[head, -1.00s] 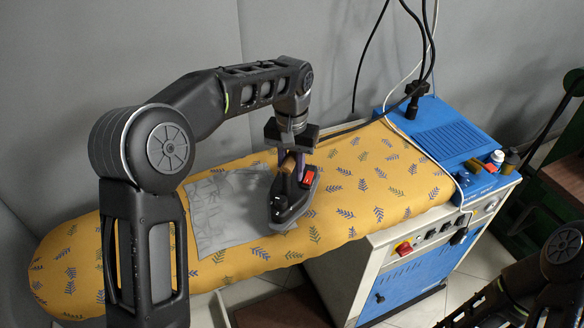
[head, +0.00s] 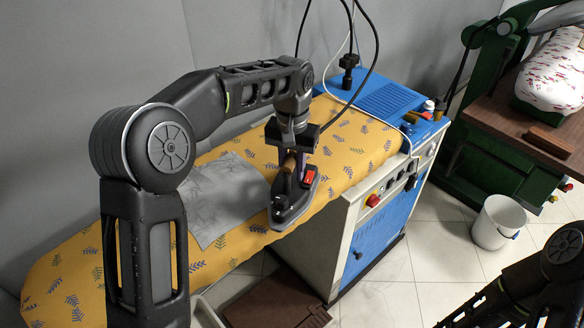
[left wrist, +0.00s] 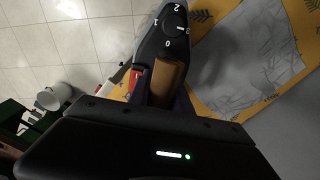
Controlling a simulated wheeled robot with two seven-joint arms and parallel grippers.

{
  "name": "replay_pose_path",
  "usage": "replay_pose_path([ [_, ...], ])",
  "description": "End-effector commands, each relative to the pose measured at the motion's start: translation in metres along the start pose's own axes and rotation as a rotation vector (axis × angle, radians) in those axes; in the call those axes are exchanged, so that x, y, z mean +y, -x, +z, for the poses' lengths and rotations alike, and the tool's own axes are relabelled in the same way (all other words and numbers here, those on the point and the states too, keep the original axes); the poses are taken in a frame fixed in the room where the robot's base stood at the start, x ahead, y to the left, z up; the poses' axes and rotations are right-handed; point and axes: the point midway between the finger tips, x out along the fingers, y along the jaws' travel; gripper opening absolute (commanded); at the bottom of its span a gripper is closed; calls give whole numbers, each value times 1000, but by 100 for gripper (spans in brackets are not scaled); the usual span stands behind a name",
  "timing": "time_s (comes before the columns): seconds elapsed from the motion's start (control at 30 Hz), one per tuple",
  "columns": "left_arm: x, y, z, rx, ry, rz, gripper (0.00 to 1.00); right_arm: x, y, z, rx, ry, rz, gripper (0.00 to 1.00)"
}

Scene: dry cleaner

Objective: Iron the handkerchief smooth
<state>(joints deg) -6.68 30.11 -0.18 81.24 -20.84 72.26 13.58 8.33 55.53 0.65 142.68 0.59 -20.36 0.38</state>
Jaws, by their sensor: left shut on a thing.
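The grey handkerchief (head: 222,193) lies on the yellow patterned ironing board (head: 345,150), with crease marks showing on it. It also shows creased at the right of the left wrist view (left wrist: 250,55). The dark iron (head: 290,208) is just right of the handkerchief, at the board's front edge. Whether its sole touches the board is unclear. My left gripper (head: 292,155) is shut on the iron's brown handle (left wrist: 168,80). The iron's dial (left wrist: 172,25) shows in the left wrist view. Part of my right arm shows at bottom right; its gripper is outside the picture.
The blue-and-white ironing machine (head: 375,225) stands under the board's right end, with cables rising from it. A white bucket (head: 497,222) stands on the tiled floor. A green press (head: 490,165) is at right. A grey wall is behind the board.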

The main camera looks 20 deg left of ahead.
Motion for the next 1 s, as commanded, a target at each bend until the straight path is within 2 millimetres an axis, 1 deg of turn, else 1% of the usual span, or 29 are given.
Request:
replay_pose_path([
  [0.03,1,5,-2,10,0,2,0,0,1,0,0,0,0,36],
  [0.27,-1,6,-2,10,4,2,0,0,1,0,0,0,0,36],
  [0.37,-6,7,-1,10,20,2,0,-1,2,0,0,0,0,36],
  [0.47,-18,10,0,10,56,3,0,-1,4,0,-1,-1,1,36],
  [0.57,-38,14,3,9,113,3,0,-2,8,0,-2,-1,2,36],
  [0.67,-63,19,8,8,191,4,0,-3,12,0,-3,-2,3,36],
  [0.87,-127,33,26,7,395,6,0,-6,22,1,-7,-4,7,36],
  [0.9,-141,36,32,7,440,6,0,-6,25,1,-8,-4,7,36],
  [1.0,-174,43,46,7,550,6,0,-7,30,2,-10,-5,9,36],
])
